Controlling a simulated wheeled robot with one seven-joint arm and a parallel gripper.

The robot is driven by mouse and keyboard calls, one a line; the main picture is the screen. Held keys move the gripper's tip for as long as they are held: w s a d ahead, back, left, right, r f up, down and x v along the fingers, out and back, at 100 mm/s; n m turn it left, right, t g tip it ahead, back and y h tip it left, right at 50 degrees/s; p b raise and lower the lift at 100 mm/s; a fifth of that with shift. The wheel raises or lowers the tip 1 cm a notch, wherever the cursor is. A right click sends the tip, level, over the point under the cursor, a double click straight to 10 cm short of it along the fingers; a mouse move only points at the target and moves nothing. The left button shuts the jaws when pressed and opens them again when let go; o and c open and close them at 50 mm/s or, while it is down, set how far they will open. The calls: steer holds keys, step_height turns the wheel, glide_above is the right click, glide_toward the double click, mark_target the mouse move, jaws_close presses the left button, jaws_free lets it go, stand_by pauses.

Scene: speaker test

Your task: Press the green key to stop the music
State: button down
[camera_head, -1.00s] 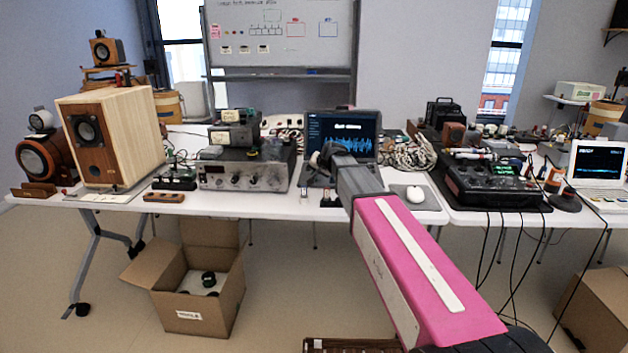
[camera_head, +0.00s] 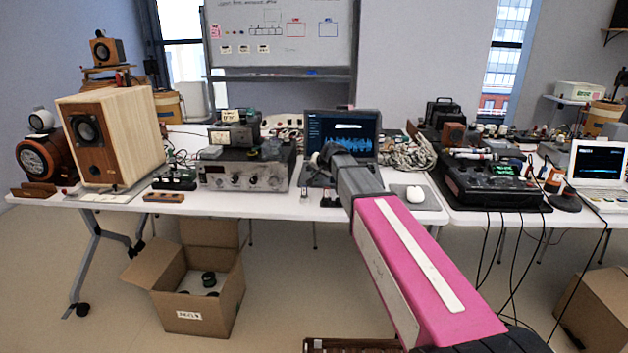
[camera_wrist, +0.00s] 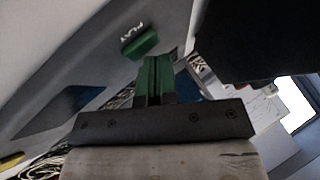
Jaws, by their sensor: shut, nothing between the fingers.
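The green key (camera_wrist: 140,43) stands out from a grey panel (camera_wrist: 100,58) in the wrist view, next to the white word PLAY. My gripper (camera_wrist: 158,62) is shut and empty, its fingertips just below and right of the green key in the picture. I cannot tell whether they touch it. In the head view my arm reaches to the table in front of the laptop (camera_head: 343,128), whose screen shows a blue waveform. There the green key cannot be made out, and my fingertips are not clear.
A wooden speaker (camera_head: 125,125) stands on the table's left. A grey amplifier (camera_head: 240,175) is left of my arm. A white mouse (camera_head: 415,194) and a black mixer (camera_head: 490,183) are to its right.

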steer(key=shift+r, duration=0.45)
steer(key=shift+r, duration=0.1)
step_height(320, 180, up, 6)
steer(key=shift+f, duration=0.1)
stand_by(0.6)
